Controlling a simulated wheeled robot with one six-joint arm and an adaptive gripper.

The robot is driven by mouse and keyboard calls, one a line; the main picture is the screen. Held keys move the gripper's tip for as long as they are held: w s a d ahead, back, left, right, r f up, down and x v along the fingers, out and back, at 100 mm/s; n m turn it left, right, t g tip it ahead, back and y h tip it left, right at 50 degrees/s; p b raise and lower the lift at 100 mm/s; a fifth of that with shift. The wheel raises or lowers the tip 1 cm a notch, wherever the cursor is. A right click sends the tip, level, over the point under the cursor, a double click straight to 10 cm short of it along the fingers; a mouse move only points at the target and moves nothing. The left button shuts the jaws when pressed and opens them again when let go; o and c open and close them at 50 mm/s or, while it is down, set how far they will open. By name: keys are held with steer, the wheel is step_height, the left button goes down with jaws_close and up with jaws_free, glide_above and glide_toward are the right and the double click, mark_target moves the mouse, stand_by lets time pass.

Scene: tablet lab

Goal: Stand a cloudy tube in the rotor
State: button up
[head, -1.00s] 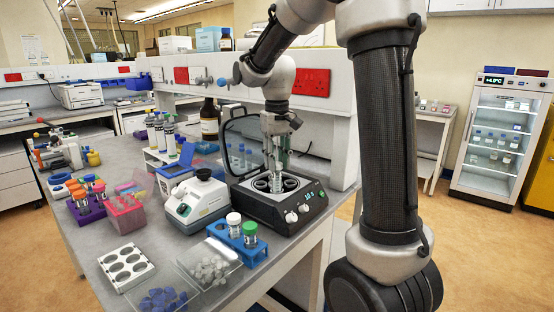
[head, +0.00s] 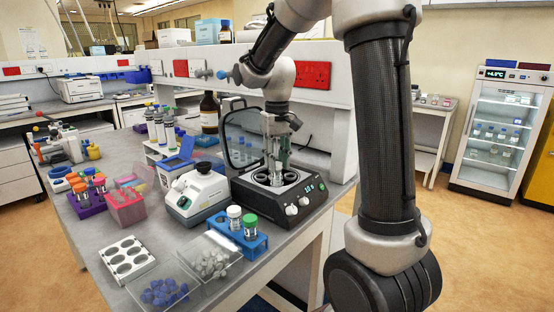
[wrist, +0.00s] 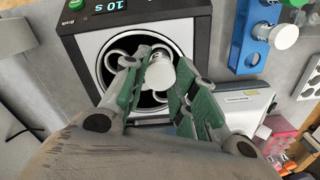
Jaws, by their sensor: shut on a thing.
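The centrifuge (head: 290,205) is a dark box with its lid raised at the back and a lit display. Its rotor (head: 301,184) shows several round wells, and in the wrist view the rotor (wrist: 107,68) lies under the fingers. My gripper (head: 275,172) is right over the rotor, pointing down. In the wrist view its green fingers are shut on a white-capped tube (wrist: 160,73). The tube's body is mostly hidden, so I cannot tell its cloudiness or how deep it is in a well. The blue rack (head: 261,246) holds a white-capped tube (head: 234,216) and a green-capped tube (head: 250,226).
A white device (head: 194,193) stands left of the centrifuge. A grey block with holes (head: 127,260), a bin of blue caps (head: 163,292) and a bin of white caps (head: 209,261) lie in front. The raised lid (head: 231,122) stands close behind my gripper.

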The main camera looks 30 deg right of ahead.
steer(key=shift+f, duration=0.4)
steer(key=shift+f, duration=0.85)
steer(key=o, duration=0.9)
step_height(320, 180, up, 12)
steer(key=shift+f, duration=0.1)
